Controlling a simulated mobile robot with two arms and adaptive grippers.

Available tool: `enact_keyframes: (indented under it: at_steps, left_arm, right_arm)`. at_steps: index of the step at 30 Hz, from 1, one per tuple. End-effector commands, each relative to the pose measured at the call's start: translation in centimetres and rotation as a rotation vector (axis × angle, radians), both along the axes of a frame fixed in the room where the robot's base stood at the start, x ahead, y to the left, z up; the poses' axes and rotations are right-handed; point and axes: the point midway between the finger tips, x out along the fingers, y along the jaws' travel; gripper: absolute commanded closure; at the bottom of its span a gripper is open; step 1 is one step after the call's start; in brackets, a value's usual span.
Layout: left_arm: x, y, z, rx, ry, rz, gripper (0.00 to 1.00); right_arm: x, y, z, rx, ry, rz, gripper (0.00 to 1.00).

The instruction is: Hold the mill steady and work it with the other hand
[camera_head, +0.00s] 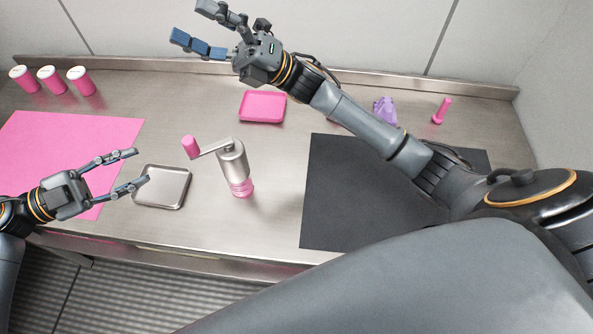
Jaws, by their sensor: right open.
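The mill (233,162) stands upright on the metal counter, near the middle. It has a silver body, a pink base and a crank arm reaching left to a pink knob (191,147). My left gripper (141,167) is open and empty to the left of the mill, by the small metal tray, with its fingers pointing right. My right gripper (190,26) is open and empty, up at the back of the counter and away from the mill. Neither gripper touches the mill.
A metal tray (162,203) lies left of the mill; a pink tray (262,106) lies behind it. Pink mat (48,140) left, black mat (330,222) right. Pink jars with white lids (53,82) stand back left. A purple object (385,108) and pink object (441,110) stand back right.

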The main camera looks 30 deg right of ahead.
Motion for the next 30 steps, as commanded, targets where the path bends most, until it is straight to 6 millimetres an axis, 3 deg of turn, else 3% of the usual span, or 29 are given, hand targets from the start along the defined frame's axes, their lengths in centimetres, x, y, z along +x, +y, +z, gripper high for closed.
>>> enact_keyframes:
  at_steps: [1,6,12,15,21,26,30]
  left_arm:
    - [0.0,0.0,0.0,0.000,0.000,0.000,0.62]
    - [0.0,0.0,0.0,0.000,0.000,0.000,0.62]
    - [0.0,0.0,0.0,0.000,0.000,0.000,0.62]
    - [0.0,0.0,0.0,0.000,0.000,0.000,0.62]
    - [0.0,0.0,0.0,0.000,0.000,0.000,0.62]
    - [0.0,0.0,0.0,0.000,0.000,0.000,0.62]
    - [0.0,0.0,0.0,0.000,0.000,0.000,0.62]
  right_arm:
    - [0.1,-0.9,-3.3,-0.060,-0.040,-0.093,0.19]
    - [-1.0,-3.6,-13.1,-0.316,-0.233,-0.362,0.19]
    - [-4.4,-6.9,-23.7,-0.636,-0.456,-0.531,0.19]
    - [-6.4,-8.4,-27.9,-0.769,-0.556,-0.562,0.19]
    - [-9.5,-10.4,-32.9,-0.932,-0.694,-0.570,0.19]
    - [-10.3,-10.7,-34.1,-0.971,-0.735,-0.565,0.19]
    - [-9.7,-9.4,-34.1,-0.972,-0.740,-0.564,0.19]
